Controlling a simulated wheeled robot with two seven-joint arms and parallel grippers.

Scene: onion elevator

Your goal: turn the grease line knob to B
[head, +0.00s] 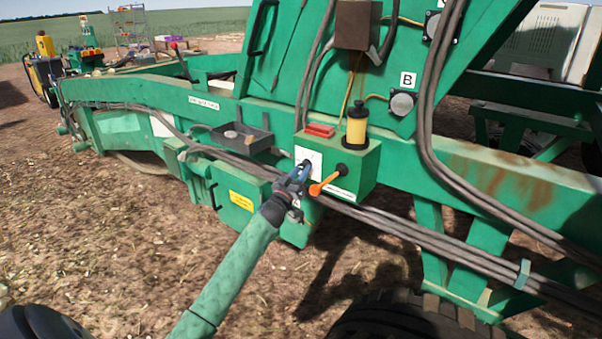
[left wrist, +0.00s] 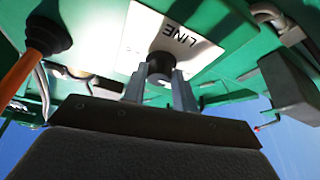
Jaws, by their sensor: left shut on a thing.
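The grease line knob (left wrist: 158,63) is a short dark cylinder on a white plate (left wrist: 200,32) that reads "LINE" in the left wrist view. My left gripper (head: 303,168) is at the white plate (head: 312,154) on the front of a green box; its fingers (left wrist: 160,88) are shut on the knob, one on each side. In the head view the gripper hides the knob. Which mark the knob points to cannot be told. A "B" sign (head: 407,79) is on the machine above a round grey fitting. My right gripper is not in view.
An orange-handled lever (head: 325,184) sticks out just right of my left gripper. A yellow cup with a black cap (head: 356,127) and a red part (head: 320,130) sit on the box. A dark tray (head: 243,137) is to the left. Hoses (head: 400,236) run below.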

